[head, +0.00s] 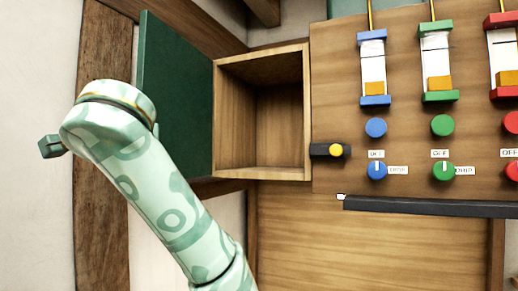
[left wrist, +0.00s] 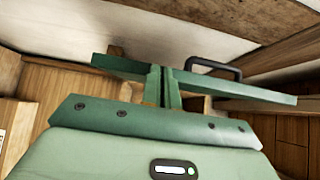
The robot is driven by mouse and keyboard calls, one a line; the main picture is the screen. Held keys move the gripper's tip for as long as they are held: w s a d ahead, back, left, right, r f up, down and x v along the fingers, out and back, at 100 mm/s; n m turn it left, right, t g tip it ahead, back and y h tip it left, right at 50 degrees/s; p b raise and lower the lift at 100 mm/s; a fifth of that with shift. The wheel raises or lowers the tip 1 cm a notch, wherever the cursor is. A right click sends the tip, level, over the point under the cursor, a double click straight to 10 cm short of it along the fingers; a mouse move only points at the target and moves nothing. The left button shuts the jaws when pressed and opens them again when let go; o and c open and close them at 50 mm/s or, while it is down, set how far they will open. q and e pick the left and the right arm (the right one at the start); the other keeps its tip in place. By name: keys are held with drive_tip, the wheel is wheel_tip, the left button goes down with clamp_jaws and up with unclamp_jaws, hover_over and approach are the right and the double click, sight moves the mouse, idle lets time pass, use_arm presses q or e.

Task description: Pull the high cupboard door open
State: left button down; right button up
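The high cupboard (head: 262,115) is an open-fronted wooden box, empty inside. Its dark green door (head: 176,95) stands swung wide open to the left in the head view. In the left wrist view the door (left wrist: 240,92) shows nearly edge-on, with a dark bar handle (left wrist: 215,66) on its far side. My left gripper (left wrist: 163,72) has its two green fingers close together, in front of the door's edge; nothing shows between them. In the head view only a small part of this gripper (head: 50,146) shows, left of the door, beyond my wrist. My right gripper is out of view.
Right of the cupboard is a wooden panel (head: 340,100) with sliders, coloured buttons and knobs. A black piece with a yellow end (head: 330,150) sits beside the cupboard's lower right corner. A dark ledge (head: 430,207) runs below the panel. A timber post (head: 102,220) stands at left.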

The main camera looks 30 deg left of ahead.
use_arm(q)
drive_tip(key=s+a+b, duration=0.1)
drive_tip(key=a, duration=0.6)
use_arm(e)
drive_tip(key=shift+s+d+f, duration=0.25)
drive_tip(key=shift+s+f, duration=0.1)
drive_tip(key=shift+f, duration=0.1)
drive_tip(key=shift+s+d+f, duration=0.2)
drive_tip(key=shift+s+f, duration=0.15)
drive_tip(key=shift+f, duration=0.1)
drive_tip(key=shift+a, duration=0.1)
use_arm(q)
drive_tip(key=shift+a+f, duration=0.1)
drive_tip(key=shift+a, duration=0.05)
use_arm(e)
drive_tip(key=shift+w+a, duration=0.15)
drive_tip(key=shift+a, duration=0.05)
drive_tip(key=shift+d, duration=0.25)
